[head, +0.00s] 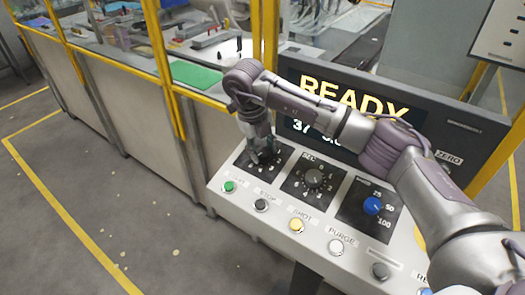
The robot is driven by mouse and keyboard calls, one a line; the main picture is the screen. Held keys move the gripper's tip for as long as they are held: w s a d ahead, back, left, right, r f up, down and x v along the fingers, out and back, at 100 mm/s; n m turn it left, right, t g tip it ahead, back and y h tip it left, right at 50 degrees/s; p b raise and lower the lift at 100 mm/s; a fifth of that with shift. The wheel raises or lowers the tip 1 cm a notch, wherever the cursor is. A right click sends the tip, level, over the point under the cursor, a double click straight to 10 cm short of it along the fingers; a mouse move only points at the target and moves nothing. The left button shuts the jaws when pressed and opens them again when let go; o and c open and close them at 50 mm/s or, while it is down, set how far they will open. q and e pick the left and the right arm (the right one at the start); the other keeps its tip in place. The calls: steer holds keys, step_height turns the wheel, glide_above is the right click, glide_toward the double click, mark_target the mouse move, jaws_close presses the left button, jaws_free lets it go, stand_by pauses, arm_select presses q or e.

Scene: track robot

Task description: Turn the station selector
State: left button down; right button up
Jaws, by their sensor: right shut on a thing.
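A sloped grey control panel (318,250) carries three black dial plates in a row. My right gripper (263,156) points down at the leftmost dial plate (246,161) and is shut on its knob, which I take to be the station selector. The gripper hides most of that knob and its pointer, so its setting cannot be read. The middle dial, marked SEC, has a dark knob (313,178). The right dial has a blue knob (372,205) with marks 25, 50 and 100. My left gripper is not in view.
Below the dials is a row of buttons, including a green button (229,187) and a yellow button (297,226). A dark display (303,135) reading READY stands behind, partly covered by my right arm. A yellow-framed enclosure (165,70) borders the panel's left. Open floor lies left.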

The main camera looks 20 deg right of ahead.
steer(key=n+b, duration=0.2)
steer(key=n, duration=0.1)
steer(key=shift+f, duration=0.1)
steer(key=n+h+b, duration=0.1)
steer(key=n+b, duration=0.1)
steer(key=n, duration=0.3)
steer(key=n+b, duration=0.1)
steer(key=n, duration=0.1)
steer(key=n+b, duration=0.1)
steer(key=n, duration=0.1)
steer(key=shift+a+t+h, duration=0.1)
steer(key=shift+t+h, duration=0.2)
steer(key=n+b, duration=0.1)
steer(key=n, duration=0.4)
steer(key=shift+t, duration=0.4)
steer(key=n, duration=0.4)
steer(key=shift+n+t+b, duration=0.3)
steer(key=shift+n, duration=0.1)
steer(key=n, duration=0.5)
steer(key=shift+s+t, duration=0.1)
steer(key=shift+t, duration=0.2)
steer(key=n, duration=0.5)
steer(key=shift+t, duration=0.3)
steer(key=shift+n+y, duration=0.7)
steer(key=shift+n, duration=1.9)
